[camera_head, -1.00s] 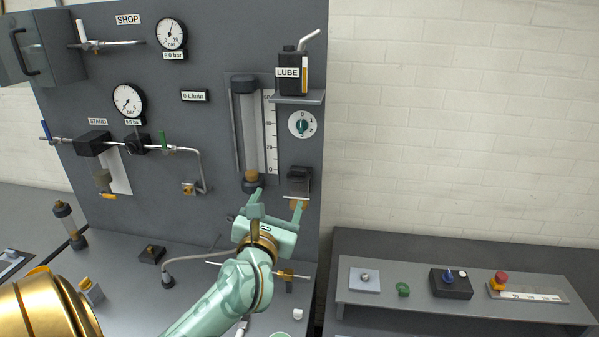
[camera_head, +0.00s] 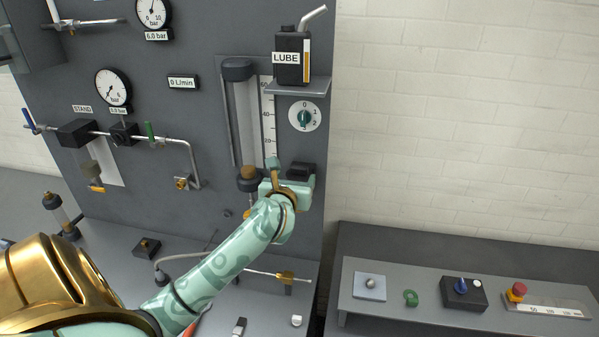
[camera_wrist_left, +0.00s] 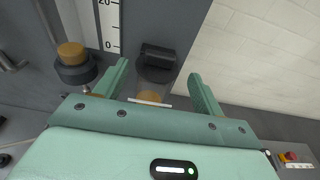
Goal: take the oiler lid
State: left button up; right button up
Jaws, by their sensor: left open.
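The oiler is mounted low on the right side of the dark panel. Its black top part, which looks like the oiler lid (camera_head: 301,169), shows just above my left gripper. In the left wrist view the black lid (camera_wrist_left: 158,55) sits over a clear bowl with amber oil (camera_wrist_left: 150,96) at its bottom. My left gripper (camera_head: 293,175) is open in front of the oiler; in the left wrist view its two fingers stand on either side of the bowl, below the lid, with nothing visibly gripped. The gripper hides the oiler's lower part in the head view. My right gripper is not in view.
A flow tube (camera_head: 243,120) with a scale stands just left of the oiler. A LUBE can (camera_head: 291,62) sits on a small shelf (camera_head: 298,87) above, over a dial (camera_head: 304,117). A bench (camera_head: 440,320) with buttons is at right. The brick wall beside the panel is clear.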

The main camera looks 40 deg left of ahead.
aim_at(299, 171)
pick_arm(q)
jog(key=p+x, duration=0.1)
jog(key=x, duration=0.6)
jog(key=shift+w+f, duration=0.1)
jog(key=shift+c, duration=0.3)
jog(key=c, duration=1)
